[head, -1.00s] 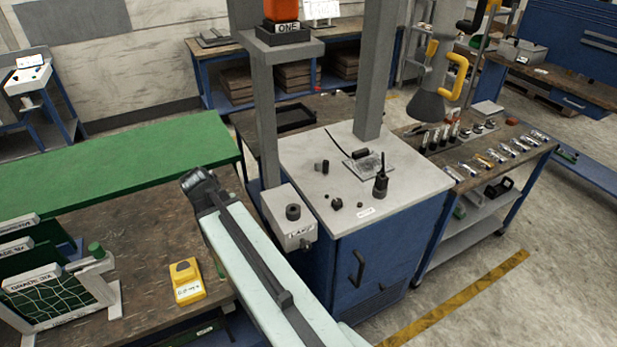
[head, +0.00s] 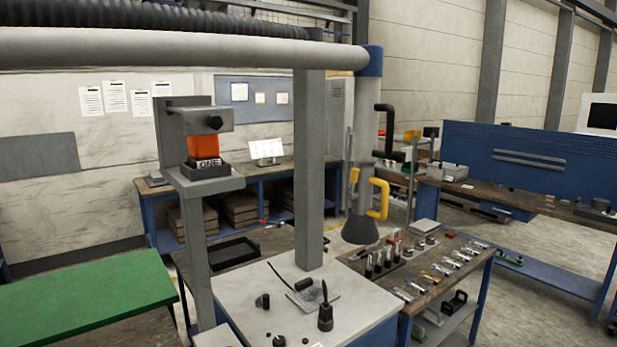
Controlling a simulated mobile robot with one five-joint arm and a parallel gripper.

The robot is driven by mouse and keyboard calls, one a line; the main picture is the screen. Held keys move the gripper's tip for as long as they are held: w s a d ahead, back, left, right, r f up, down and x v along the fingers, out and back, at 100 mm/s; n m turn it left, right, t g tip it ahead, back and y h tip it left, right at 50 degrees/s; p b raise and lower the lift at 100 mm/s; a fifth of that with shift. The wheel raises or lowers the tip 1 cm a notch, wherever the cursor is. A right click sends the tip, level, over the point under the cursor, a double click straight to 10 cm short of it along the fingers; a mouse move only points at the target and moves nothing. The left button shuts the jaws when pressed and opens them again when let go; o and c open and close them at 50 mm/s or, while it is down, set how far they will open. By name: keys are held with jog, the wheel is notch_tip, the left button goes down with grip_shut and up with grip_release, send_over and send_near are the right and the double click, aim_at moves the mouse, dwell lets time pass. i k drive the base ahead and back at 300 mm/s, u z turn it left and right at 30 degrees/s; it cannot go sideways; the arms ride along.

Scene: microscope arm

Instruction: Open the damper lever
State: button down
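A grey extraction duct (head: 362,170) hangs down from a blue elbow (head: 369,62) and ends in a dark flared hood (head: 360,231). A black cranked lever (head: 388,132) sticks out to the right on the upper part of the duct; it may be the damper lever, but no label can be read. A yellow handle (head: 380,198) sits lower down, near the hood, with a smaller yellow piece left of it. My gripper is out of view, so its state does not show.
A blue cabinet with a pale top (head: 345,318) stands below the hood, carrying several small dark items. A grey post (head: 309,170) rises left of the duct. The tool table (head: 400,285) is at right, the green bench (head: 80,295) at left.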

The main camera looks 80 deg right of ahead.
aim_at(353, 195)
jog(key=u, duration=0.3)
jog(key=k, duration=1.35)
jog(key=z, duration=0.55)
jog(key=i, duration=1)
jog(key=u, duration=0.05)
